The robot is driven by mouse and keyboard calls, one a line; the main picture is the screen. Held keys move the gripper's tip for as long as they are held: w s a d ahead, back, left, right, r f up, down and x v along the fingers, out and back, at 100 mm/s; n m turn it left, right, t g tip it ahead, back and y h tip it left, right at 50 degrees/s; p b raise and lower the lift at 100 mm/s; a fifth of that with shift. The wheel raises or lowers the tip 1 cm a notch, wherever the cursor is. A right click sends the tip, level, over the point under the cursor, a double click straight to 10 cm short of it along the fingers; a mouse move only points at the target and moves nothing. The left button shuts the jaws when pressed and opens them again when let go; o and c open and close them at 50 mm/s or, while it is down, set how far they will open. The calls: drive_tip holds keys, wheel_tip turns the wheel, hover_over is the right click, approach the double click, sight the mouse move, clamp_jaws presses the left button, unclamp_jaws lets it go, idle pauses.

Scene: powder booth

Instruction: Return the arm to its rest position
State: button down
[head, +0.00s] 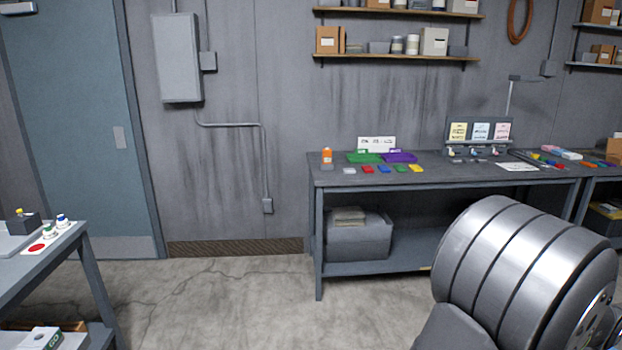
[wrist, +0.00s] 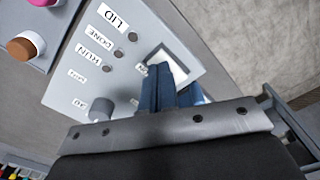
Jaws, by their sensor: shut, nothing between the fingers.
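My gripper (wrist: 170,92) shows only in the wrist view. Its blue fingers are together with nothing between them. They are in front of a light grey panel (wrist: 75,88) with labels reading LID, DONE and RUN, small round lamps and a grey knob (wrist: 100,110). The fingertips overlap a white square (wrist: 160,62) in a grey frame on the panel; I cannot tell whether they touch it. Part of that square is hidden behind the fingers. The head view shows large metal links of my arm at lower right, but not my gripper.
In the wrist view, a pink cap and an orange-brown cap (wrist: 20,47) stand beside the panel. In the head view, a long bench (head: 340,180) holds coloured pieces and an orange-labelled bottle (head: 327,159). A side table (head: 30,265) stands at left. The floor between (head: 210,300) is clear.

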wheel_tip(320, 180, up, 6)
wheel_tip(320, 180, down, 7)
drive_tip(key=shift+r, duration=0.15)
wheel_tip(320, 180, up, 8)
drive_tip(key=shift+s+d+f+m+t+h, duration=0.35)
drive_tip(key=shift+d+f+m+h, duration=0.4)
drive_tip(key=shift+d, duration=1)
drive_tip(key=shift+s+d+f+m+t+h, duration=0.35)
drive_tip(key=shift+d+m+h, duration=0.45)
drive_tip(key=shift+d, duration=1)
drive_tip(key=shift+s+d+f+m+t+h, duration=0.4)
drive_tip(key=shift+d+m, duration=0.65)
drive_tip(key=shift+d, duration=0.7)
